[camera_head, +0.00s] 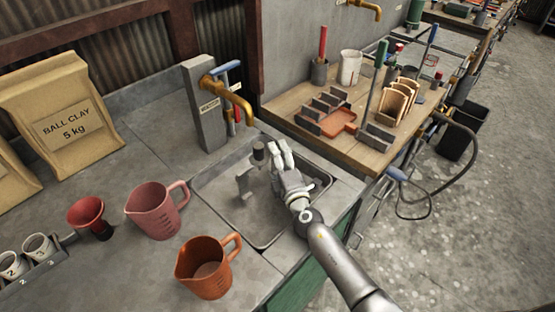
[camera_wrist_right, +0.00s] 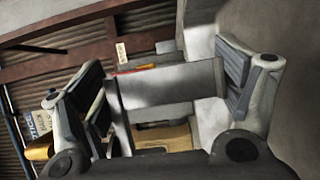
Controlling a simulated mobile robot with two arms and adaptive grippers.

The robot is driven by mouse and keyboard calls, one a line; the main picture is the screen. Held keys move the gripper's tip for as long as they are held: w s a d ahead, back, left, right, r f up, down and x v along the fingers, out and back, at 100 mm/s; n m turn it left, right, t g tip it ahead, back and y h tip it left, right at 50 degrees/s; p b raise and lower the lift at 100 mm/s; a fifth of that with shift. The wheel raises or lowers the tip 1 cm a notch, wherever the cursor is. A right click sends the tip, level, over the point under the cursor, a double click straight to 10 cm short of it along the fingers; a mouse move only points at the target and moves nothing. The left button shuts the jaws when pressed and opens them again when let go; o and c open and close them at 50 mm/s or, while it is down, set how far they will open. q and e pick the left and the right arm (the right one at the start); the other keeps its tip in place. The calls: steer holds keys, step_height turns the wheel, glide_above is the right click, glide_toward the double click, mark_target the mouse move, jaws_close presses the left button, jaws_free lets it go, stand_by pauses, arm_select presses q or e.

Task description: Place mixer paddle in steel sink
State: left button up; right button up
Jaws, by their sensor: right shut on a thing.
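The steel sink (camera_head: 255,222) is a rectangular basin set into the grey counter below the brass tap. My right gripper (camera_head: 279,156) is over the sink, its arm reaching in from the lower right. It is shut on the mixer paddle (camera_head: 243,184), a grey piece with a dark round end at the top. The paddle is within the sink's outline; whether it touches the bottom cannot be told. In the right wrist view the grey paddle (camera_wrist_right: 165,85) lies between the two fingers (camera_wrist_right: 165,90). My left gripper is not in view.
A brass tap (camera_head: 228,92) on a grey post stands behind the sink. A pink jug (camera_head: 155,210) and an orange jug (camera_head: 207,267) stand left of it. A wooden bench (camera_head: 290,110) with tools adjoins at right. A clay bag (camera_head: 65,115) stands at left.

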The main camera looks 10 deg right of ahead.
steer(key=o, duration=1.2)
steer(key=shift+f, duration=0.1)
steer(key=shift+c, duration=0.2)
steer(key=shift+r+p, duration=0.7)
steer(key=shift+p, duration=0.05)
steer(key=shift+s, duration=0.35)
steer(key=s, duration=0.7)
steer(key=shift+d, duration=0.35)
